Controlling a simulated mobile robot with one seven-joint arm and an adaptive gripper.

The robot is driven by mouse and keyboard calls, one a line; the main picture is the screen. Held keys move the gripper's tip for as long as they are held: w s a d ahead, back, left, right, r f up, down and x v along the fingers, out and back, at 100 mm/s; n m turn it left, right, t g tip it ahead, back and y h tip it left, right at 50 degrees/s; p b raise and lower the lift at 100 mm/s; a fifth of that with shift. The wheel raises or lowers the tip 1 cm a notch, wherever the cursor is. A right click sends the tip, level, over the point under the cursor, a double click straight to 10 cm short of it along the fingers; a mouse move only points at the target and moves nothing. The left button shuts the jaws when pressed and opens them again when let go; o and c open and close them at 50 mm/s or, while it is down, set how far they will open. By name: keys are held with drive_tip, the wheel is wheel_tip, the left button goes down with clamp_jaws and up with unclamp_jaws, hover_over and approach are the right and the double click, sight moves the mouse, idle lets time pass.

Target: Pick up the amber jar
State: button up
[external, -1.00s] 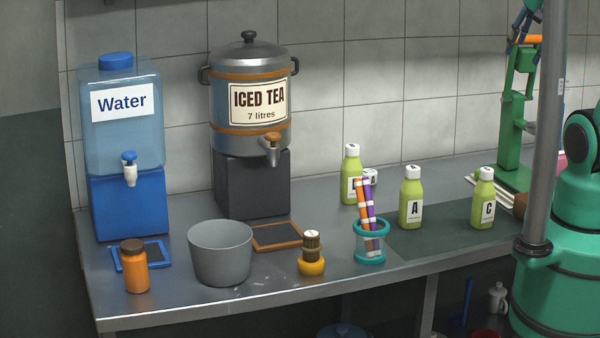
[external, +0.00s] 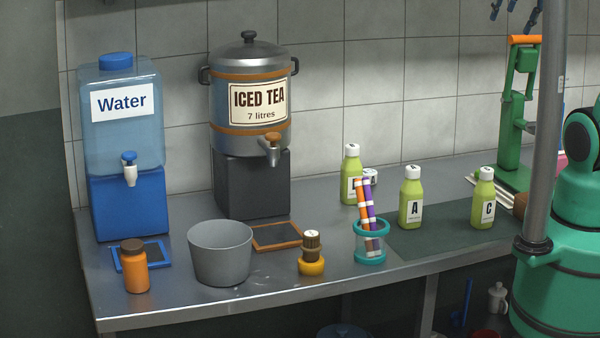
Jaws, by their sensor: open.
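The amber jar (external: 136,271) is a small orange jar with a brown lid. It stands upright at the front left of the steel counter, left of the grey bucket and in front of the blue-framed drip tray. My gripper (external: 504,9) shows only in part at the top right edge, as dark blue fingers that are apart and empty. It is high above the counter and far to the right of the jar. The rest of my gripper is cut off by the frame.
A grey bucket (external: 220,255) stands right of the jar, with the water dispenser (external: 125,150) and iced tea urn (external: 250,110) behind. A brown-topped yellow item (external: 311,263), a teal-rimmed holder (external: 370,248), green bottles (external: 411,205) and a green press (external: 516,130) stand further right.

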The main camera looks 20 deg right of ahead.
drive_tip(key=w+a+r+m+g+y+p, duration=0.1)
drive_tip(key=w+a+r+m+p, duration=0.3)
drive_tip(key=w+a, duration=0.7)
drive_tip(key=w+a+r+m+g+y+b, duration=0.15)
drive_tip(key=w+a+r, duration=0.5)
drive_tip(key=a, duration=0.85)
drive_tip(key=w+a+f+m+g+y+p, duration=0.1)
drive_tip(key=a+f+m+p, duration=0.15)
drive_tip(key=a, duration=1.55)
drive_tip(key=w+a+f+m+g+y+p, duration=0.1)
drive_tip(key=a+m, duration=0.2)
drive_tip(key=a, duration=1.4)
drive_tip(key=s+a+f+m+g+p, duration=0.1)
drive_tip(key=s+a+f, duration=0.25)
drive_tip(key=a, duration=0.45)
drive_tip(key=s+a+f+m, duration=0.25)
drive_tip(key=s+a, duration=0.25)
drive_tip(key=a, duration=0.4)
drive_tip(key=s+a+f+m+g+p, duration=0.1)
drive_tip(key=s+a+f, duration=0.2)
drive_tip(key=s+a, duration=0.35)
wheel_tip(320, 180, down, 36)
drive_tip(key=w+a, duration=0.1)
drive_tip(key=w, duration=0.1)
drive_tip(key=shift+a, duration=0.15)
drive_tip(key=shift+h, duration=0.25)
